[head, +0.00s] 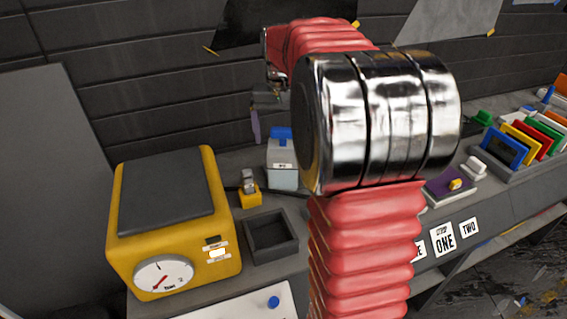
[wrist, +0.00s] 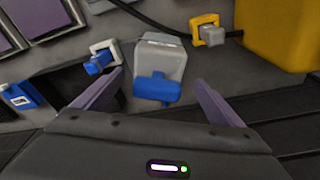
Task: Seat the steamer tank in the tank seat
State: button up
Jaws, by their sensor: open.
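The steamer tank, a pale grey box with a blue top (head: 283,165), stands upright on the bench behind the dark square tray. In the wrist view, the tank (wrist: 163,60) shows just beyond my gripper (wrist: 159,79), with its blue top between the two purple fingers in the picture. My gripper is open and empty. I cannot tell how far it is above the tank. In the head view, my arm hides most of the gripper, and one purple finger shows above and left of the tank. No part is clearly recognisable as the tank seat; the yellow steamer (head: 227,190) stands at left.
An empty dark square tray (head: 271,257) sits right of the steamer. A small yellow holder with a grey piece (head: 249,192) stands left of the tank. A blue clip in a white holder (wrist: 100,62) is near the left finger. Coloured cards in a rack (head: 525,140) are far right.

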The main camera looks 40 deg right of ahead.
aim_at(283, 145)
jog(key=shift+w+d+f, duration=0.15)
jog(key=shift+d+f, duration=0.05)
jog(key=shift+f, duration=0.65)
jog(key=shift+w+d+f, duration=0.1)
jog(key=shift+d+f, duration=0.05)
jog(key=shift+f, duration=0.7)
jog(key=shift+w+d+f, duration=0.15)
jog(key=shift+d+f, duration=0.05)
jog(key=shift+f, duration=0.65)
jog(key=shift+c, duration=0.6)
jog(key=c, duration=2)
jog(key=shift+r, duration=0.2)
notch_tip(283, 145, up, 10)
jog(key=shift+f, duration=0.1)
